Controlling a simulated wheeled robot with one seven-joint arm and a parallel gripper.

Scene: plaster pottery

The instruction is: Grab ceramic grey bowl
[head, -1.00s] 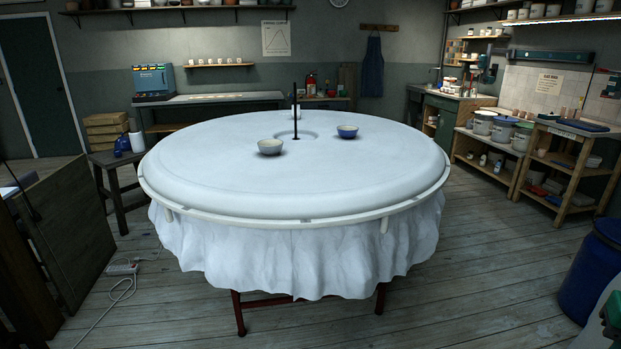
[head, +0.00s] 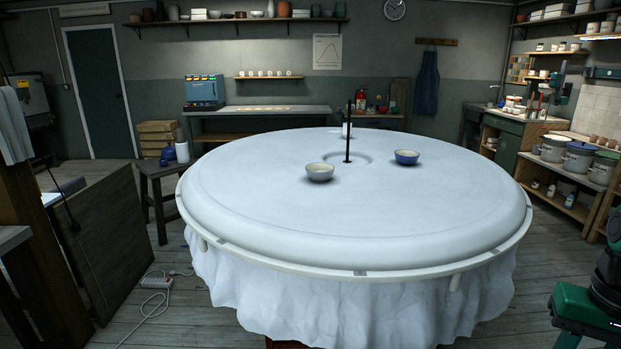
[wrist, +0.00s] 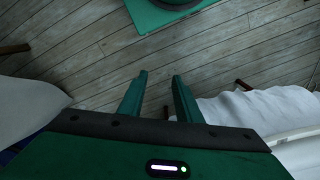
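A grey bowl (head: 319,172) stands upright on the big round white plaster table (head: 270,230), left of the thin black rod at its middle. A blue bowl (head: 406,157) with a pale inside stands to the right of the rod. My gripper (wrist: 158,82) shows in the wrist view with its two green fingers apart and nothing between them. It points down at the wooden floor, away from the bowls. No bowl shows in the wrist view.
A black rod (head: 348,135) rises from the table's centre, with a small white cup (head: 346,130) behind it. A white cloth skirt (head: 370,300) hangs below the rim. A wooden stool (head: 160,190) and a brown panel (head: 110,240) stand at left. Floor at lower left holds a power strip (head: 157,282).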

